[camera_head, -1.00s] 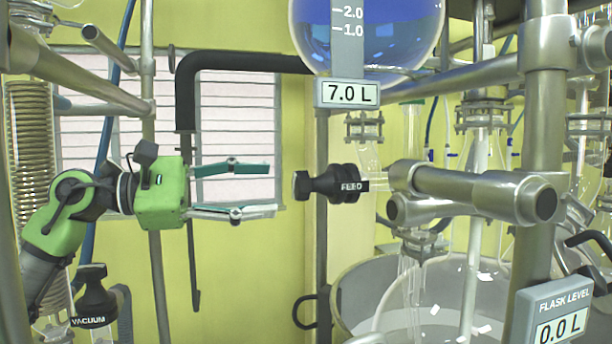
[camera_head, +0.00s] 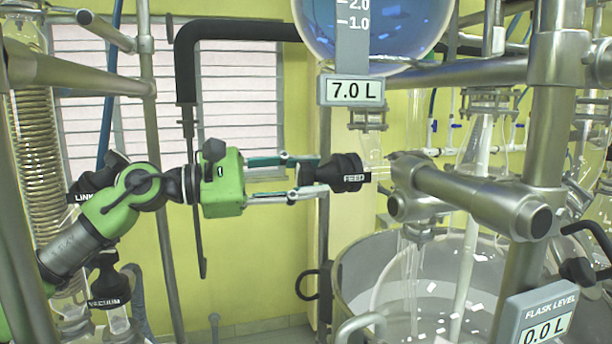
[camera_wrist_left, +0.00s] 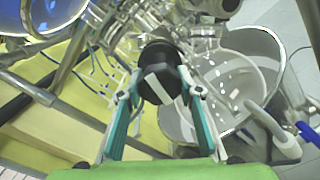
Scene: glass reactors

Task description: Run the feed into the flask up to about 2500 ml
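In the left wrist view the knob (camera_wrist_left: 160,72) lies between the fingertips (camera_wrist_left: 162,88), with what looks like a narrow gap at the sides; the fingers look open. The feed vessel (camera_head: 375,30) holds blue liquid, and its display (camera_head: 352,91) reads 7.0 L. The flask level display (camera_head: 545,330) reads 0.0 L. My right gripper is not in view.
A black VACUUM knob (camera_head: 108,280) and another black knob marked LINK (camera_head: 88,190) are near my left arm. A black bent pipe (camera_head: 187,80) hangs behind the gripper. A large round bath (camera_head: 350,290) stands below the valve, among steel rods.

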